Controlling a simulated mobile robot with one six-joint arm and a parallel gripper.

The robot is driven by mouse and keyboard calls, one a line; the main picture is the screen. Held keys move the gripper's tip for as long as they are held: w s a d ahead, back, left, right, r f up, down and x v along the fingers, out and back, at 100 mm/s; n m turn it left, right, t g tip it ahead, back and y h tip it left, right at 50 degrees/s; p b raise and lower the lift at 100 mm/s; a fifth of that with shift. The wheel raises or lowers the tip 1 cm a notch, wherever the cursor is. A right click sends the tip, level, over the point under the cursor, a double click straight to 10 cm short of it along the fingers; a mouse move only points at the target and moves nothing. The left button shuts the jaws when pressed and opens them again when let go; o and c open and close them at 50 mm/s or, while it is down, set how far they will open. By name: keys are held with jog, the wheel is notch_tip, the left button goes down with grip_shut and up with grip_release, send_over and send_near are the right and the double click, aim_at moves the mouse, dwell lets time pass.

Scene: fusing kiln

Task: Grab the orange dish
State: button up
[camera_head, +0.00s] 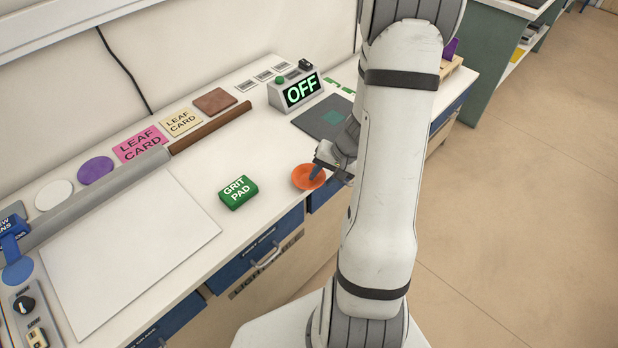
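The orange dish (304,181) is a small round dish on the white bench top, close to the front edge, right of the green grit pad (238,192). My gripper (318,173) reaches in from the right, with its fingertips at the dish's right side and partly over it. The fingers look dark and small here, and the gap between them is not clear. I cannot tell whether they touch the dish or hold its rim.
A grey box with an OFF display (302,89) and a dark grey mat (322,117) lie behind the dish. A brown bar (210,128) and a large white sheet (130,255) are to the left. Blue drawers (255,248) front the bench. Open floor (530,200) lies right.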

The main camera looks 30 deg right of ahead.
jog(key=shift+c, duration=0.2)
grip_shut()
dwell(0.3)
